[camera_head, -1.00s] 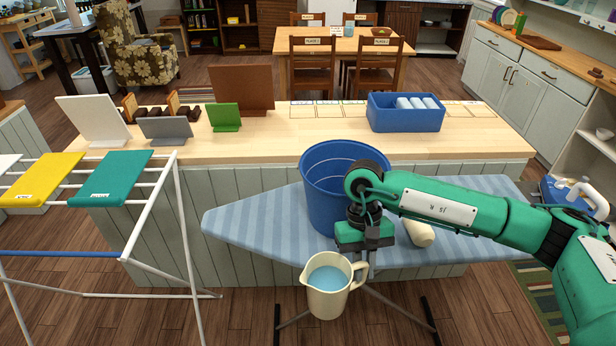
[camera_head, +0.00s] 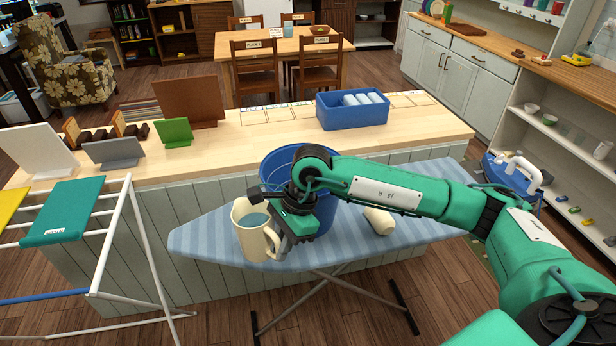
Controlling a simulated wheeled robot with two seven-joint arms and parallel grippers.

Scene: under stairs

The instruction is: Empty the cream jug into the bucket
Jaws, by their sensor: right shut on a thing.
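The cream jug (camera_head: 251,239) holds blue liquid (camera_head: 256,219) and is close to upright, perhaps slightly tilted. My right gripper (camera_head: 279,237) is shut on the jug at its handle side. The jug is in front of the left end of the ironing board, left of the bucket. The blue bucket (camera_head: 276,163) stands on the ironing board, partly hidden behind my right gripper and arm. What is inside the bucket is hidden. My left gripper is not in view.
The striped ironing board (camera_head: 209,238) also bears a cream object (camera_head: 379,221) lying on its side. A white drying rack (camera_head: 137,225) with cloths stands at the left. Behind is a wooden counter (camera_head: 250,142) with a blue bin (camera_head: 352,114). The board's right part is mostly clear.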

